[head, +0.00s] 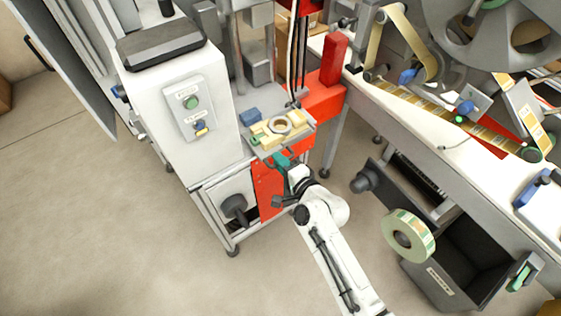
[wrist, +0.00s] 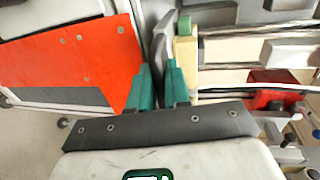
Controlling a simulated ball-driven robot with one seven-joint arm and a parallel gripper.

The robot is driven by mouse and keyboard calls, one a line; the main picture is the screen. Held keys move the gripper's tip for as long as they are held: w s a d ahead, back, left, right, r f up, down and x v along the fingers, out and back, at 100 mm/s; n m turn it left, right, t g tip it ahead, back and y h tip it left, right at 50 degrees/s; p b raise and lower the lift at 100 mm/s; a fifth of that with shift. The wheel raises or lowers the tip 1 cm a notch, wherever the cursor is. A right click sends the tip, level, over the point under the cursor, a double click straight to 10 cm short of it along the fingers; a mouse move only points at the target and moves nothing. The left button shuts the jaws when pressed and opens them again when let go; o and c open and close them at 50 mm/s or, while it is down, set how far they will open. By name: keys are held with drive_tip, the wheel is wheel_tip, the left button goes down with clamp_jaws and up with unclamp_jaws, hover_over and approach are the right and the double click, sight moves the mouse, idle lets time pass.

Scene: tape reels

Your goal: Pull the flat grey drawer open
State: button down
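The flat grey drawer (head: 291,137) is a thin tray at the front of the white and red machine, with yellow blocks and a ring on top. In the wrist view its grey front lip (wrist: 174,48) runs down to my fingers. My gripper (head: 279,160) is at the drawer's front edge. In the wrist view my two teal fingers (wrist: 160,82) stand close together, one on each side of the grey lip, and look shut on it. The exact contact is partly hidden by the fingers.
A white control box (head: 190,112) stands left of the drawer and a red panel (head: 268,190) is below it. To the right are a label reel (head: 408,236) and a dark bin (head: 455,262). The floor (head: 110,235) at front left is clear.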

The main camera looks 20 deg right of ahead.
drive_tip(key=c, duration=1.3)
unclamp_jaws()
drive_tip(key=v, duration=1.1)
drive_tip(key=s+d+n+g+h, duration=0.1)
drive_tip(key=s+d+n+g, duration=0.2)
drive_tip(key=s, duration=0.5)
drive_tip(key=s+d+f+n+g+h, duration=0.1)
drive_tip(key=s+d+n+g, duration=0.3)
drive_tip(key=s, duration=0.5)
drive_tip(key=s+d+n+g+h, duration=0.3)
drive_tip(key=s+n+g, duration=0.3)
drive_tip(key=s, duration=0.3)
drive_tip(key=shift+d+f+n+g, duration=0.35)
drive_tip(key=shift+d+n+g, duration=0.05)
drive_tip(key=shift+d+n, duration=0.15)
